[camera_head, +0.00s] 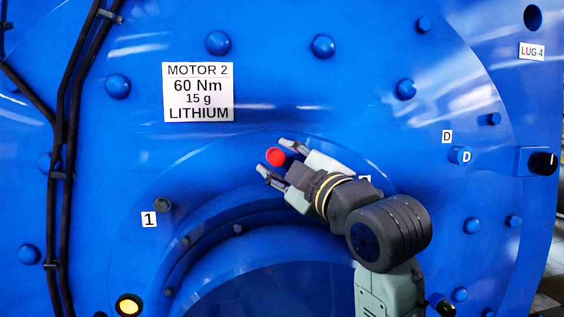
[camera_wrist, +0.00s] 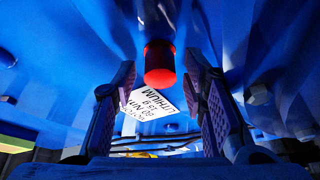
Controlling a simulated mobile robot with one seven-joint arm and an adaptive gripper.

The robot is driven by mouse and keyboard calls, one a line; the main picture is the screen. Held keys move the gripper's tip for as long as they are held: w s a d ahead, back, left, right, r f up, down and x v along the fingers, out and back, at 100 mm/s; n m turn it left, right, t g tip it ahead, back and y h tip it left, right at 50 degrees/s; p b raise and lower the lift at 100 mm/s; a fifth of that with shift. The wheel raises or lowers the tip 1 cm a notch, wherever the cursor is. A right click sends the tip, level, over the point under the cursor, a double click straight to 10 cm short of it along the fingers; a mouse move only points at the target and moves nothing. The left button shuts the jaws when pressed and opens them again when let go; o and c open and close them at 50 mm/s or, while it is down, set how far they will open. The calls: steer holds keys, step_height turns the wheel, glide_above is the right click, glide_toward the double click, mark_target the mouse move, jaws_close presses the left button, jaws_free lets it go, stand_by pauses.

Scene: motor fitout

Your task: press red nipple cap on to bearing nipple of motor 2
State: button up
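The red nipple cap (camera_head: 275,157) is at the blue face of motor 2 (camera_head: 140,150), below the white motor 2 label (camera_head: 198,92). In the wrist view the red cap (camera_wrist: 160,66) sits against the blue surface, its end toward the camera. My gripper (camera_head: 277,156) is open, with one finger on each side of the cap. The wrist view shows gaps between the cap and both fingers. The bearing nipple is not visible; I cannot tell if it is under the cap or how far the cap is seated.
Several blue bolt heads (camera_head: 322,46) stick out around the face. A grey fitting (camera_head: 162,204) is beside label 1. Black cables (camera_head: 63,140) run down the left. A black-tipped fitting (camera_head: 543,163) is at the right. A curved rim (camera_head: 225,222) lies below my gripper.

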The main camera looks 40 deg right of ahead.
steer(key=shift+o, duration=0.3)
steer(key=shift+s+f, duration=0.1)
steer(key=v, duration=1.2)
